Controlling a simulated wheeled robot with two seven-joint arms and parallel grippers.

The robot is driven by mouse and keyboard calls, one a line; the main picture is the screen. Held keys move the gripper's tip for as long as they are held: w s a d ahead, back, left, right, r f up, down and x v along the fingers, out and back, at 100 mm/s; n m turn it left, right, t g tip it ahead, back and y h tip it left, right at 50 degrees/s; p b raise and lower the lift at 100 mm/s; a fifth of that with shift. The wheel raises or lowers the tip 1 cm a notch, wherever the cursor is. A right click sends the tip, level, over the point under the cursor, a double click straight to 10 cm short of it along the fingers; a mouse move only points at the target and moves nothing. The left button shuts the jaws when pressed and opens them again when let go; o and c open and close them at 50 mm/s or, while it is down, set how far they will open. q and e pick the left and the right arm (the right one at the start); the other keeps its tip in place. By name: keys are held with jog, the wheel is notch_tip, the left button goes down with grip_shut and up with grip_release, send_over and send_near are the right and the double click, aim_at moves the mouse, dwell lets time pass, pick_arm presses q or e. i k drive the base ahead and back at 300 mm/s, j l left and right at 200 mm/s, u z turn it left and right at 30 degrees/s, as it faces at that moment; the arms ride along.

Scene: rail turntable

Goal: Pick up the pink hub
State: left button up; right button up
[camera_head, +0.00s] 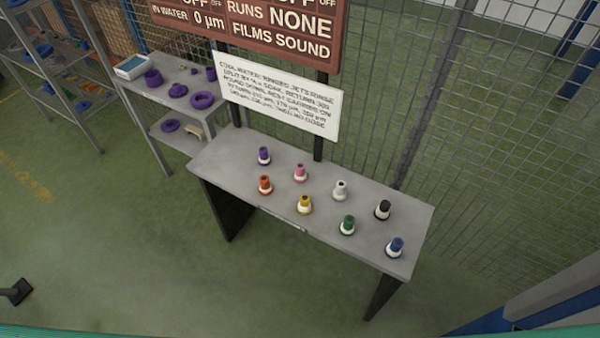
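The pink hub (300,171) stands upright on a pale base on the grey table (240,166), in the back row. A purple hub (264,154) is to its left and a white hub (341,188) to its right. An orange-red hub (265,184) and a yellow hub (305,203) stand nearer the front. No gripper of mine can be made out in the head view, and nothing touches the pink hub.
Black (382,209), green (347,224) and blue (396,246) hubs stand toward the table's right end. A white sign (280,95) and a wire fence (480,130) rise behind. A side table (180,73) holds purple parts. Green floor in front is clear.

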aim_at(300, 175)
jog(key=i+j, duration=0.1)
jog(key=j, duration=0.2)
jog(key=i+j, duration=0.15)
jog(key=j, duration=0.15)
jog(key=i+j, duration=0.1)
jog(key=j, duration=0.2)
jog(key=i+j, duration=0.1)
jog(key=j, duration=0.25)
jog(key=j+z, duration=0.15)
jog(key=z, duration=0.3)
jog(key=i+j+z, duration=0.1)
jog(key=z, duration=0.4)
jog(key=j+z, duration=0.3)
jog(key=z, duration=0.15)
